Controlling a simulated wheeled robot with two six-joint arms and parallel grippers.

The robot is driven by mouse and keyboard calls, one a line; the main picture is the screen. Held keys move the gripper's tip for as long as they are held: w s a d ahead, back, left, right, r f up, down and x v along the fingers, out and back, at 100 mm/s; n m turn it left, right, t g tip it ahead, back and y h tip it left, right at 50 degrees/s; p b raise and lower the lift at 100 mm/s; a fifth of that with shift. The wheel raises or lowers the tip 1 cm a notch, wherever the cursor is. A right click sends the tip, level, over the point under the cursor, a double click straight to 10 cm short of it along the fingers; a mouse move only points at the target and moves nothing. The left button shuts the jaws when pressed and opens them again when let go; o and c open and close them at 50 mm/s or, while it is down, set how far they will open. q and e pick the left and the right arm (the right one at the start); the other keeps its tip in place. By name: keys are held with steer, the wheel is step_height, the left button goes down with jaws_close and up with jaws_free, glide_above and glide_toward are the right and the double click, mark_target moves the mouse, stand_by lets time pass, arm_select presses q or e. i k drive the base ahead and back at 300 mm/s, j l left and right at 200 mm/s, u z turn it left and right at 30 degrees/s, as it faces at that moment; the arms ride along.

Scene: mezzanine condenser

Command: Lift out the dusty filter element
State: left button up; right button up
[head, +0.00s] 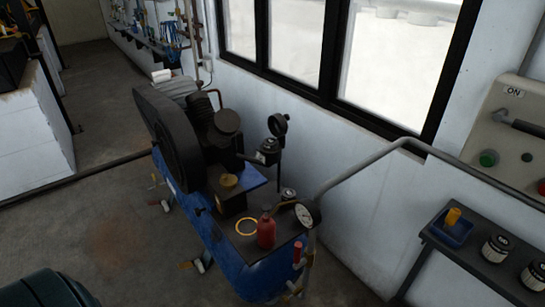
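A blue-tanked compressor (222,257) stands on the floor beside the wall. On it, a small dark box-shaped housing (231,203) has a tan, round, dusty-looking piece (228,181) at its top. This may be the filter element; how deep it sits I cannot tell. A yellow ring (246,227) lies flat on the dark top plate near a red bottle (266,231). Neither of my grippers shows in the head view.
A dark side table (470,262) holds a blue tray (451,229) and two black-and-white canisters (496,249). Small items lie on the floor by the tank. Floor at left is mostly clear.

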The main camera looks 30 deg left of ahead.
mark_target(269, 144)
steer(key=j+u, duration=0.75)
steer(key=j, duration=0.15)
steer(key=i+l, duration=0.5)
